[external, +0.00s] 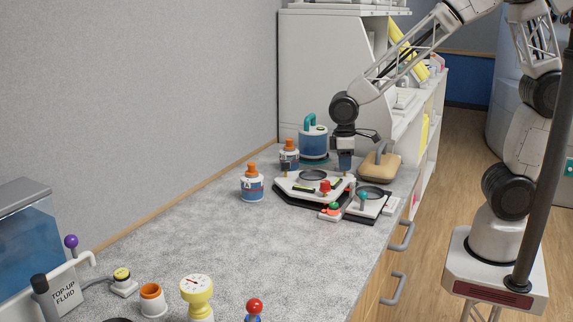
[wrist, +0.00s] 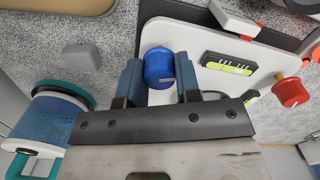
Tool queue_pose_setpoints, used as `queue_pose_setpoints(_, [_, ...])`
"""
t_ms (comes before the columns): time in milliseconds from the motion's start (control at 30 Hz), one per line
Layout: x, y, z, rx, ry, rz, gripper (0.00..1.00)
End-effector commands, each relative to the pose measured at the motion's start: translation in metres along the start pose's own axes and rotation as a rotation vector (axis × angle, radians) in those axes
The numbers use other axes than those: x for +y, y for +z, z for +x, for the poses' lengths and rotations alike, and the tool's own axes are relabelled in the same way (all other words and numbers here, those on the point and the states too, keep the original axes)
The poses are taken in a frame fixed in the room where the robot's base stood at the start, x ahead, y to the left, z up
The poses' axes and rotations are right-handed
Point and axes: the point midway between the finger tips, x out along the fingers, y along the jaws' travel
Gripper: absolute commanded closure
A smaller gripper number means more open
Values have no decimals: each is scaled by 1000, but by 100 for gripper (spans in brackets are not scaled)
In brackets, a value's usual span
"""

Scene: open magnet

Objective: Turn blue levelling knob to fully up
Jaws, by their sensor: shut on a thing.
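The blue levelling knob (wrist: 159,68) is at the edge of a white plate (wrist: 205,45) in the wrist view, with a pale mark on its side. My gripper (wrist: 160,75) has its two blue-grey fingers on either side of the knob and is shut on it. In the external view my gripper (external: 344,160) points down at the back of the white levelling plate (external: 290,184), and the knob cannot be made out there. A green bubble vial (wrist: 228,68) lies on the plate. A red knob (wrist: 291,92) also stands on it.
A blue jar with a teal handle (external: 314,143) stands close behind my gripper. A tan block with a grey handle (external: 380,162) is to its right. Orange-capped bottles (external: 252,187) stand left of the plate. The middle of the counter (external: 190,240) is clear.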

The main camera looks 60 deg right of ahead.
Motion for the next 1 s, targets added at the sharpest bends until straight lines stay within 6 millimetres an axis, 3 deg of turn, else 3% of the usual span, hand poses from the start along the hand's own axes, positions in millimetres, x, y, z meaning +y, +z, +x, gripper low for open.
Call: queue_pose_setpoints(1000, [-1,0,0,1,7,-964,93])
